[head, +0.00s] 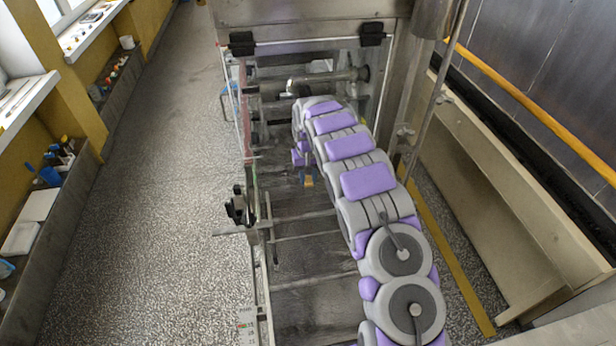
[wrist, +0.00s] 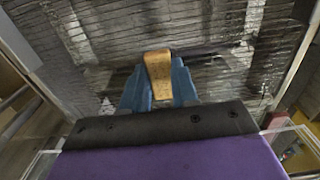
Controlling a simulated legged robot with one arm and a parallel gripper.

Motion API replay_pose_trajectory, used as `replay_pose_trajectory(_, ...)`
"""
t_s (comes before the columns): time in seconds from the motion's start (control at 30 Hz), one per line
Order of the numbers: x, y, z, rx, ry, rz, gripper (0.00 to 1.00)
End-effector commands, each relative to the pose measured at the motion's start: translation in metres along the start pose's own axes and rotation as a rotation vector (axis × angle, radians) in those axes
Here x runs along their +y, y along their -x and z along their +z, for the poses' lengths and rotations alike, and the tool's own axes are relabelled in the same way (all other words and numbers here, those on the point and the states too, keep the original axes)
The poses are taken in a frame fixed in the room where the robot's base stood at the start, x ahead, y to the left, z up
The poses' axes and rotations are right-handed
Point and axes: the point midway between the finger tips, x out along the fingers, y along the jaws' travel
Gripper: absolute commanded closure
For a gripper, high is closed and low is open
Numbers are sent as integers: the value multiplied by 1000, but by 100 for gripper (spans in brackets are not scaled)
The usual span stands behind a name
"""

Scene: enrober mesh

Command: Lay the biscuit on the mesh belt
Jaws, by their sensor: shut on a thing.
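The biscuit (wrist: 158,72) is a tan, finger-shaped piece in the wrist view. My gripper (wrist: 158,82), with blue fingers, is shut on it, and the biscuit sticks out past the fingertips. The biscuit also shows small in the head view (head: 308,181), below the end of my arm. The mesh belt (head: 310,257) is the dark grey surface running along the machine bed under my arm. In the wrist view the belt (wrist: 90,50) fills the background behind the biscuit. I cannot tell whether the biscuit touches the belt. My arm hides part of the belt.
Metal side rails and cross bars frame the belt. A steel housing (head: 310,14) with a clear panel stands at the far end. A dark bracket (head: 238,207) sits on the left rail. Bare speckled floor (head: 160,190) lies to the left.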

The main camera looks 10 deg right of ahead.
Motion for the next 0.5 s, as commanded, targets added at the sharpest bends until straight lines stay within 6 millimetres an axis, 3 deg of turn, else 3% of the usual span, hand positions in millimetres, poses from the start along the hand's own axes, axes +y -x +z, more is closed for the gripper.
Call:
replay_pose_trajectory(0.23,0,-1,0,-1,0,0,88)
replay_pose_trajectory(0.27,0,-2,0,-1,0,0,70)
replay_pose_trajectory(0.5,0,-1,0,-1,0,0,47)
